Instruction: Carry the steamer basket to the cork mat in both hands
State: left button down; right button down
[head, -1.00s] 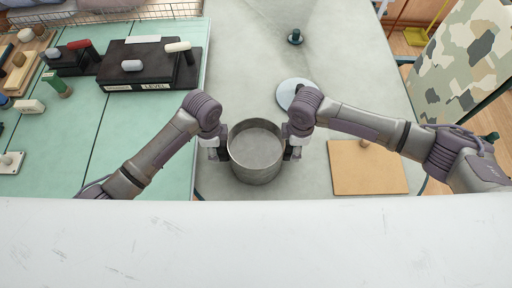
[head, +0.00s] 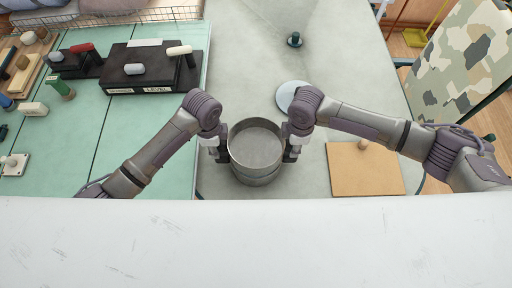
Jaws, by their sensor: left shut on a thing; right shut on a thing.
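The steamer basket (head: 256,146) is a round grey open vessel in the middle of the head view, upright, and its inside looks empty. A second round grey edge shows just below its front wall; I cannot tell whether it is part of the basket. My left gripper (head: 222,154) is shut on its left side. My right gripper (head: 290,154) is shut on its right side. The fingertips are partly hidden by my wrists. The cork mat (head: 364,175) is a tan square to the right, apart from the basket, with a small brown knob at its back edge.
A pale round disc (head: 289,94) lies behind my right wrist. A dark green knobbed object (head: 294,40) stands farther back. A black box labelled LEVEL (head: 150,75) and small tools lie on the green surface at left. Grey table is bare between basket and mat.

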aim_at(358, 172)
jog(key=k, duration=0.9)
jog(key=l, duration=0.55)
jog(key=i+l, duration=0.25)
jog(key=l, duration=0.15)
jog(key=i+l, duration=0.25)
jog(key=l, duration=0.15)
jog(key=i+l, duration=0.25)
jog(key=l, duration=0.15)
